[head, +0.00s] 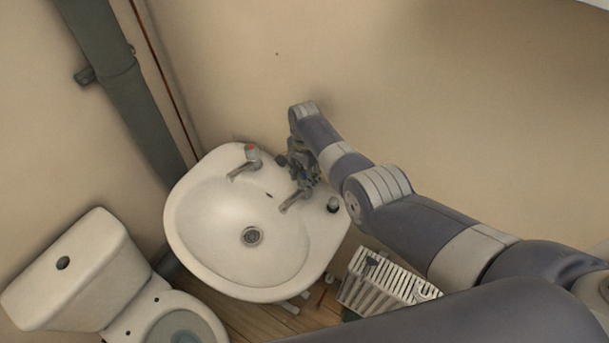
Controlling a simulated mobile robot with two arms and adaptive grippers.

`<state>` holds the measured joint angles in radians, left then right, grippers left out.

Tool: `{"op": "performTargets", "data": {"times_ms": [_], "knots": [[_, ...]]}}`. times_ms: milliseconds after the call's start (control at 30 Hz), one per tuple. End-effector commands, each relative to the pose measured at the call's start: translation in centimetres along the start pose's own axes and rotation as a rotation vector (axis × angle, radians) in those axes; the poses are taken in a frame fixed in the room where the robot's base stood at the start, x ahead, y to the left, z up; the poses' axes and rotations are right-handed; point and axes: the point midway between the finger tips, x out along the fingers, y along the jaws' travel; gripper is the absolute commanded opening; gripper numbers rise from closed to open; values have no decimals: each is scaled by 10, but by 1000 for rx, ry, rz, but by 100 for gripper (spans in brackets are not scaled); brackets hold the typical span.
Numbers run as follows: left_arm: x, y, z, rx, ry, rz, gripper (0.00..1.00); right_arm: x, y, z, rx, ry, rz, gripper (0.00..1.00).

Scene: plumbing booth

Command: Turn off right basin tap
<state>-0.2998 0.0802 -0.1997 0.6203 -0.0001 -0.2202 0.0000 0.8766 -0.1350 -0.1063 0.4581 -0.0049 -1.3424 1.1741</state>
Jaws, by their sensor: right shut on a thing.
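The white basin (215,215) stands against the wall with two taps on its back rim. The left tap (247,158) has a red mark on its top and stands free. The right tap's spout (290,203) points over the bowl. My right gripper (297,172) is at the right tap, shut on the tap's head, which the fingers and wrist mostly hide. I cannot see whether water runs from the spout. My left gripper is not in view.
A small dark-topped round item (333,204) sits on the basin's right rim, close to my right arm. A white toilet (85,265) is at the lower left. A white ribbed radiator (385,282) stands below right. A grey pipe (122,85) runs down the wall at left.

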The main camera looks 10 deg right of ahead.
Motion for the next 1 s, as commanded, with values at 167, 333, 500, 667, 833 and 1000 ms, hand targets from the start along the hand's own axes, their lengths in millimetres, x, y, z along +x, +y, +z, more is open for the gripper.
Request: {"op": "performTargets", "data": {"times_ms": [167,333,500,667,833,1000], "knots": [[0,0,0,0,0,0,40,0,-1,0,2,-1,-2,15],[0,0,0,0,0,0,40,0,-1,0,1,-1,-2,60],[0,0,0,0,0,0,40,0,0,0,0,-1,-1,60],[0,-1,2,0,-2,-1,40,-2,0,0,0,0,-1,60],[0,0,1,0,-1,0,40,-11,-1,0,-1,0,-2,60],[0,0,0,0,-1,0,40,-29,-1,0,0,0,-4,60]]}}
